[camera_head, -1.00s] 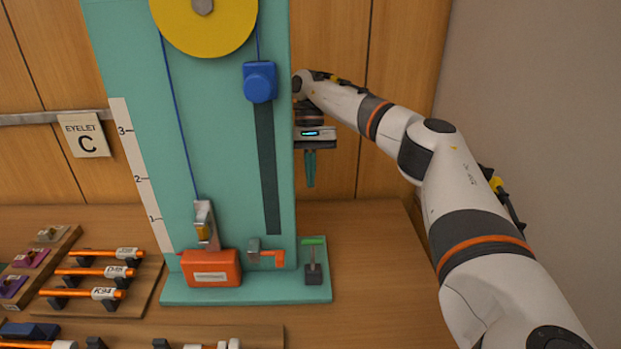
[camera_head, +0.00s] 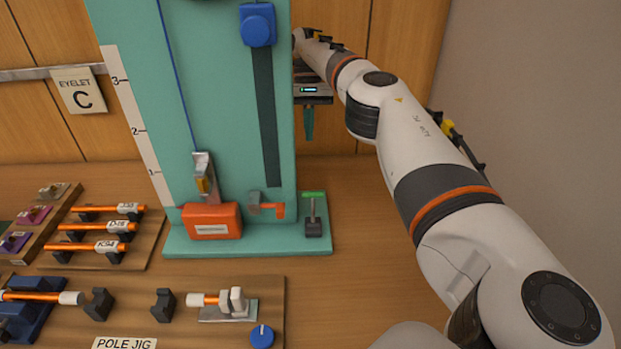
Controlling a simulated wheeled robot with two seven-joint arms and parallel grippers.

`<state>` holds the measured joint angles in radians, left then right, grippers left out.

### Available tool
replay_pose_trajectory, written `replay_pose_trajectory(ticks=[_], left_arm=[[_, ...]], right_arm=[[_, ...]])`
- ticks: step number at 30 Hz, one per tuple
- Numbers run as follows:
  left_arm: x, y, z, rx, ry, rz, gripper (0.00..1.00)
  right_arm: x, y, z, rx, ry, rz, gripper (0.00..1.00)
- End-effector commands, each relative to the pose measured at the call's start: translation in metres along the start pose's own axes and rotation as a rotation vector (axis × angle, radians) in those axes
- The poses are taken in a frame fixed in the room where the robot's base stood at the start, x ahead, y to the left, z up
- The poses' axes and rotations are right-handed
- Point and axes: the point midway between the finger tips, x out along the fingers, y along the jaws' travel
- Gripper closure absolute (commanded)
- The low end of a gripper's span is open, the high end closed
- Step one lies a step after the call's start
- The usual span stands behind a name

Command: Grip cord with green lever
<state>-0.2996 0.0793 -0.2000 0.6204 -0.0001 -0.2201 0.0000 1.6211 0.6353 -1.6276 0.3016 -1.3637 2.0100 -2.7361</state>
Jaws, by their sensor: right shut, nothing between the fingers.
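A lever (camera_head: 313,216) with a dark base and a grey stem stands at the right end of the teal stand's foot. A small green plate (camera_head: 313,195) shows at its top. The blue cord (camera_head: 176,80) runs down the teal panel (camera_head: 221,120) to a metal clamp (camera_head: 203,180) with a yellowish insert. A blue block (camera_head: 257,25) sits at the top of a dark slot. My right gripper (camera_head: 309,136) points down beside the panel's right edge, above and apart from the lever. Its fingers are shut and empty. My left gripper is out of view.
An orange box (camera_head: 211,221) and an orange-tipped grey catch (camera_head: 266,206) sit at the panel's foot. Racks of orange poles (camera_head: 100,228) stand at left. The pole jig (camera_head: 126,342) lies in front. Bare wood lies right of the stand's foot.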

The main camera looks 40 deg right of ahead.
Motion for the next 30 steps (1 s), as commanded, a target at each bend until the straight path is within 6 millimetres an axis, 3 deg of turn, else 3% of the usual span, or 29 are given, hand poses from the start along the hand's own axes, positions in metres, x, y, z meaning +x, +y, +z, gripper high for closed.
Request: replay_pose_trajectory(ticks=[8,14,20,24,30], left_arm=[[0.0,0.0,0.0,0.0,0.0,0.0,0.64],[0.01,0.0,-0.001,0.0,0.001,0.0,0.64],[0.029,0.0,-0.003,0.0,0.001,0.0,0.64],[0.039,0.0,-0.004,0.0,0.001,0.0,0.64],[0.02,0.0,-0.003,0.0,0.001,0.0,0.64]], right_arm=[[0.001,0.0,0.0,0.0,0.0,0.0,1.0],[0.012,-0.001,0.002,-0.001,0.005,-0.001,1.0],[0.032,-0.001,0.002,-0.002,0.0,0.0,1.0],[0.056,-0.001,0.002,-0.003,0.002,-0.001,1.0],[0.092,-0.002,-0.002,0.001,0.004,-0.005,1.0]])
